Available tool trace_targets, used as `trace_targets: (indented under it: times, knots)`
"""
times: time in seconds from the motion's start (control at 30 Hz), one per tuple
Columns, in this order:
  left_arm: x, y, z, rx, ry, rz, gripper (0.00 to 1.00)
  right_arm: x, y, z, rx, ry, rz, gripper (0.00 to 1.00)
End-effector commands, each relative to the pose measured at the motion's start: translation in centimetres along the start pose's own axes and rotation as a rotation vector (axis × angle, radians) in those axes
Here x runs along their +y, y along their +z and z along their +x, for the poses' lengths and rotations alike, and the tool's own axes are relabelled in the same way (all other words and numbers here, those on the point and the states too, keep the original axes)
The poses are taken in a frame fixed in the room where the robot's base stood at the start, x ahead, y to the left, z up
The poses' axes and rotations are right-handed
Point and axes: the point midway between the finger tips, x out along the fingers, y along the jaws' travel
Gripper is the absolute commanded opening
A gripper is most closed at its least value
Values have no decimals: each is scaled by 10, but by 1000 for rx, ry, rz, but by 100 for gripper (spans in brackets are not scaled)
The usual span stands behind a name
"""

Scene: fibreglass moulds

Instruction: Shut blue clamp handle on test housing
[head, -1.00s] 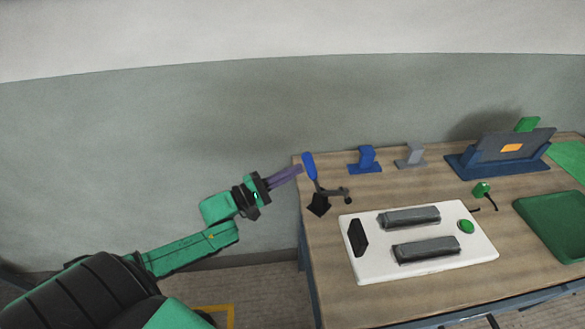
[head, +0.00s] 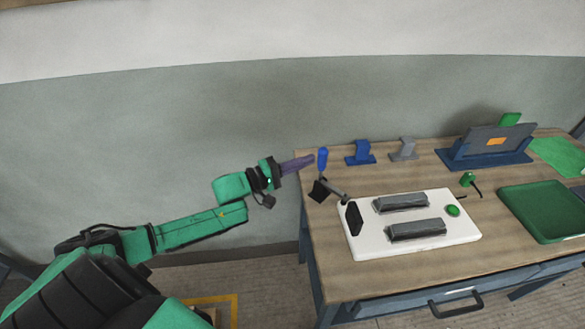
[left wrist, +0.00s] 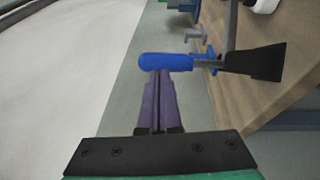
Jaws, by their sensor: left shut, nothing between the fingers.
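The blue clamp handle (head: 322,160) stands close to upright on its dark clamp base (head: 318,190) at the left end of the table. The clamp's grey arm (head: 336,190) reaches right toward the white test housing (head: 440,237). My left gripper (head: 311,159) is shut and empty, with its purple fingertips right beside the handle's left side. In the left wrist view, the blue handle (left wrist: 166,62) lies across just beyond the fingertips (left wrist: 160,72); they look in contact or nearly so. My right gripper is not in view.
The wooden table (head: 330,270) has a blue stand (head: 360,153) and a grey stand (head: 404,150) behind the housing. Air left of the table is free.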

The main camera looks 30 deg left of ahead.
Motion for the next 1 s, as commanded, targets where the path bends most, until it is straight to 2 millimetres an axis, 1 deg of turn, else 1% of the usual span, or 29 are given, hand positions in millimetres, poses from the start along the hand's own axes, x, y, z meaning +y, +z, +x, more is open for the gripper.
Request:
trace_targets:
  times: [0.03, 0.13, 0.3, 0.37, 0.47, 0.57, 0.67, 0.8, 1.0]
  knots:
    - [2, 1, 0, 0, 0, -1, 0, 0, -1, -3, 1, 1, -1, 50]
    - [0, 1, 0, 0, 0, -2, 0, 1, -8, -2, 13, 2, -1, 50]
    - [0, 1, 0, 0, 0, -2, 0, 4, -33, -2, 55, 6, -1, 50]
    - [0, 1, -1, 0, 0, -3, 0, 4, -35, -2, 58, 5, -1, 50]
    - [-1, 0, -7, 1, -2, -4, 0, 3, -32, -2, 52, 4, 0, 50]
    - [-3, 0, -19, 2, -4, -6, 0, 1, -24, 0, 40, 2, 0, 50]
    - [-3, 0, -36, 1, -7, -5, 0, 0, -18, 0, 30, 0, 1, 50]
    - [-3, 0, -61, 0, -8, -6, 0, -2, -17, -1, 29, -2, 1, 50]
    - [-2, -2, -97, 1, -8, -8, 0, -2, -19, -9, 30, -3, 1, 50]
